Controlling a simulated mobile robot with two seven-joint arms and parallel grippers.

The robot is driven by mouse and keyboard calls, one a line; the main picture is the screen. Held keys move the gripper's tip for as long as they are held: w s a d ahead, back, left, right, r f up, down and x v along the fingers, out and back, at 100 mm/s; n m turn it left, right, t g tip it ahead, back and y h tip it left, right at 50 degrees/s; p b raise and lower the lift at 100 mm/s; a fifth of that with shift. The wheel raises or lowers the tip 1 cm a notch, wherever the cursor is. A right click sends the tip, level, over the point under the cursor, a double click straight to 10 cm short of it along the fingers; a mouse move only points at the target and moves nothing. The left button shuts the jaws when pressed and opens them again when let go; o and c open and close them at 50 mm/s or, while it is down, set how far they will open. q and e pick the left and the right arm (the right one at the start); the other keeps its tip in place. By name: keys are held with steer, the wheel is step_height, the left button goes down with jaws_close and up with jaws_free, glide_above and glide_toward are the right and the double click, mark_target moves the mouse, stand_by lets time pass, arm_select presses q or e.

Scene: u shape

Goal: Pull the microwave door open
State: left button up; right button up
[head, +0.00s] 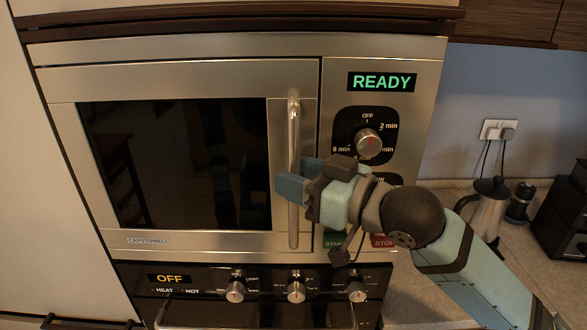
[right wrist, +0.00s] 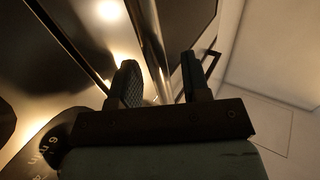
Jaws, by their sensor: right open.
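The microwave (head: 180,245) is built in above an oven, and its door (head: 175,85) looks shut. A vertical silver bar handle (head: 294,130) is on the door's right side. My right gripper (head: 297,178) is at the handle's middle, with its arm coming in from the right. Its blue fingers are open, and one covers part of the handle in the head view. In the right wrist view the handle (right wrist: 152,45) runs between the two open fingers (right wrist: 160,82). Contact cannot be told. My left gripper is not in view.
Right of the door is the control panel with a READY display (head: 381,82) and a timer knob (head: 368,142). Below is the oven with several knobs (head: 296,291). A kettle (head: 488,208) stands on the counter (head: 440,300) at the right.

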steer(key=shift+w+a, duration=0.3)
steer(key=shift+a, duration=0.1)
jaws_close()
steer(key=shift+s, duration=0.1)
